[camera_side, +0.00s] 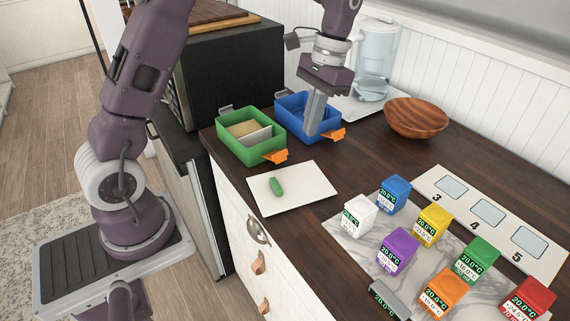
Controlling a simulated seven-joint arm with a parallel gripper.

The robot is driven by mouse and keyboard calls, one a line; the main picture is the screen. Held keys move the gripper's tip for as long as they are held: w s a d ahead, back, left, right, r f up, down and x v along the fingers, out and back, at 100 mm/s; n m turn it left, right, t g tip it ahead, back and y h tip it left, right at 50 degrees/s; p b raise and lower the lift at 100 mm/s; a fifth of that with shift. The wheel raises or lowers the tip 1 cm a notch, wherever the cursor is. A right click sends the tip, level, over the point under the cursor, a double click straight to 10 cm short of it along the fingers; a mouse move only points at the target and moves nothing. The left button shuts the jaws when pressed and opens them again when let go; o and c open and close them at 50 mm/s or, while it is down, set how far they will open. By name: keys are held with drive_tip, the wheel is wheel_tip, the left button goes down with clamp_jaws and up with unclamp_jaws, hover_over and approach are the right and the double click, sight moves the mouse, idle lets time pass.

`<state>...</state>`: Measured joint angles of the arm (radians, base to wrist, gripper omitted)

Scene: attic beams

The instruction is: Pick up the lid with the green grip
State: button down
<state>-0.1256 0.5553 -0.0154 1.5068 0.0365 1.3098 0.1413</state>
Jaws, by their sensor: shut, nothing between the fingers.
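The lid (302,190) is a flat white square panel with a small green grip (276,187) standing on it. It lies flat on the dark wooden counter, near the front edge. My gripper (313,128) is shut and empty, pointing down at the blue box (283,98), behind and to the right of the lid. Its fingers cover part of the box's front wall; I cannot tell whether the tips are inside the box or above it. My gripper is apart from the lid.
An open green box (233,147) with an orange latch stands behind the lid. A wooden bowl (416,118) and a clear pitcher (377,60) stand at the back. Several coloured cubes with displays sit on a marble board (350,239) at right, beside a numbered panel (462,206).

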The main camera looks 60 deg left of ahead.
sight(267, 188)
drive_tip(key=x, duration=0.9)
drive_tip(key=shift+s+a, duration=0.1)
drive_tip(key=s, duration=0.3)
drive_tip(key=shift+s+f, duration=0.15)
drive_tip(key=shift+f, duration=0.25)
drive_tip(key=shift+s, duration=0.45)
drive_tip(key=shift+s+a, duration=0.15)
drive_tip(key=shift+s, duration=1.7)
